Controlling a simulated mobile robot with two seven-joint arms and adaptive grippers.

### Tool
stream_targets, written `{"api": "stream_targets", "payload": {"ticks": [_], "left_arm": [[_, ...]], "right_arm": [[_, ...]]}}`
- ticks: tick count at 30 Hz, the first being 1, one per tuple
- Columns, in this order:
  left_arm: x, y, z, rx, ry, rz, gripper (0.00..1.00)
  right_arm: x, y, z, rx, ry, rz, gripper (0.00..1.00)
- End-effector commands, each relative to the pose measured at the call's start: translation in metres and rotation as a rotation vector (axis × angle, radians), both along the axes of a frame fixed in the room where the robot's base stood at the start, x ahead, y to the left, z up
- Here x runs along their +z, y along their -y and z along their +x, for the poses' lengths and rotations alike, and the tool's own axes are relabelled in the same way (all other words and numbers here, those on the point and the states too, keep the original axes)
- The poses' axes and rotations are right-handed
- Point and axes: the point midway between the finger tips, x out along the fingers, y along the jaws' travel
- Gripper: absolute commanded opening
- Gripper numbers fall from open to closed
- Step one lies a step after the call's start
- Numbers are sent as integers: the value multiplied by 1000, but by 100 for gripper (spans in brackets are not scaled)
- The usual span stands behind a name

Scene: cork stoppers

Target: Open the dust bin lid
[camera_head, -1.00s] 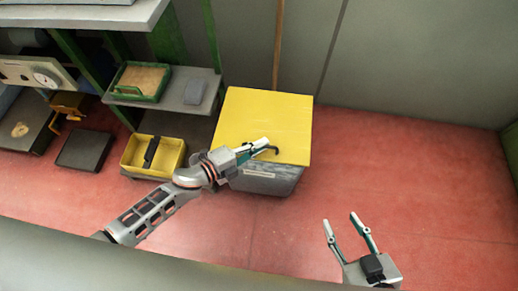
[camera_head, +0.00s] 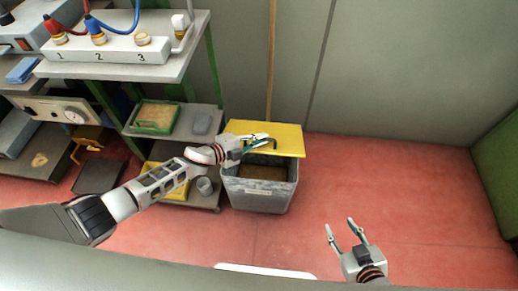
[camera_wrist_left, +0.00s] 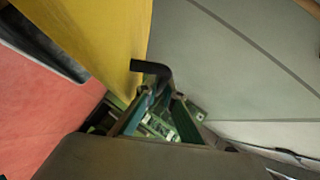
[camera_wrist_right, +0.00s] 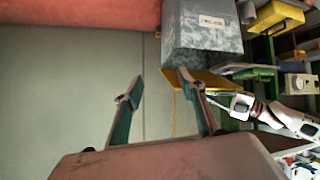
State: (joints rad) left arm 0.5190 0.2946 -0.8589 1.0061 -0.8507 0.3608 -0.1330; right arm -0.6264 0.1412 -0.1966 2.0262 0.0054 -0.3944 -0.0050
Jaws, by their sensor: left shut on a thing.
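The dust bin (camera_head: 258,200) is a grey box on the red floor, with brown contents showing inside. Its yellow lid (camera_head: 285,138) is raised at the front and tilted up toward the back wall. The lid also shows in the left wrist view (camera_wrist_left: 100,35). My left gripper (camera_head: 268,141) is shut on the lid's black handle (camera_wrist_left: 150,68) at the lid's edge. My right gripper (camera_head: 343,233) is open and empty, to the right of the bin and apart from it. The bin also shows in the right wrist view (camera_wrist_right: 203,45).
A shelf rack (camera_head: 190,60) with a numbered box (camera_head: 108,50) and a green tray (camera_head: 157,117) stands left of the bin. A yellow container (camera_head: 180,190) is partly behind my left arm. The floor right of the bin is clear.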

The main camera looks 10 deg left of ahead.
Motion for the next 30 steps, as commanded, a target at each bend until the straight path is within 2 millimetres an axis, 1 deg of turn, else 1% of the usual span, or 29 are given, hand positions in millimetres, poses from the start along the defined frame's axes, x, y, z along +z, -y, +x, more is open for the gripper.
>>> {"api": "stream_targets", "payload": {"ticks": [1,6,12,23,24,25,30], "left_arm": [[12,0,8,1,8,0,0],[21,-1,17,2,6,0,0],[24,-1,21,3,3,0,0],[24,-1,22,3,3,0,0],[24,-1,22,4,4,-1,12],[24,-1,22,3,3,0,15],[23,-1,21,2,2,0,15]], "right_arm": [[5,-1,1,-1,3,3,40],[7,-2,0,-2,0,9,40],[8,-2,0,-3,1,12,40],[7,-4,-2,-1,-2,14,40],[7,-4,-2,-1,-2,14,40],[7,-4,-2,-1,-3,13,40],[6,-4,-3,-1,-5,13,40]]}}
